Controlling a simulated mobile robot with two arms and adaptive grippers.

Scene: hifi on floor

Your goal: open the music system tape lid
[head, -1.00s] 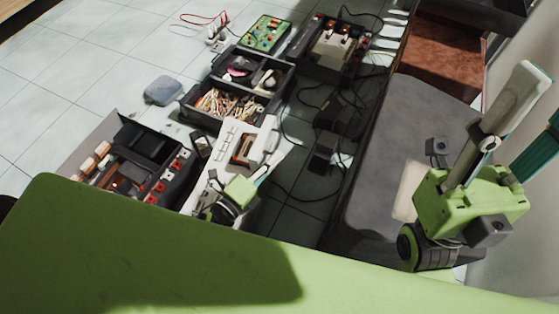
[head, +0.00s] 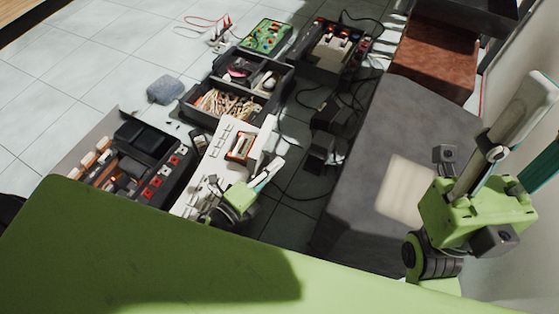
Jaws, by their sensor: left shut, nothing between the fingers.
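The white music system (head: 208,172) lies on the floor in the middle of the head view. A brown-and-white cassette (head: 241,147) shows in its tape bay. A pale panel (head: 262,140), probably the tape lid, stands raised along the right of the bay; how far it is open I cannot tell. My left gripper (head: 274,168) is shut and empty at the near right end of the system, close to this panel. Whether it touches the panel is unclear.
A dark unit with red buttons (head: 166,172) lies left of the system. Dark trays (head: 238,97) with clothespins stand behind it, with another dark unit (head: 330,48) beyond. Loose cables and a dark box (head: 321,155) lie to the right, beside a grey bench (head: 365,180).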

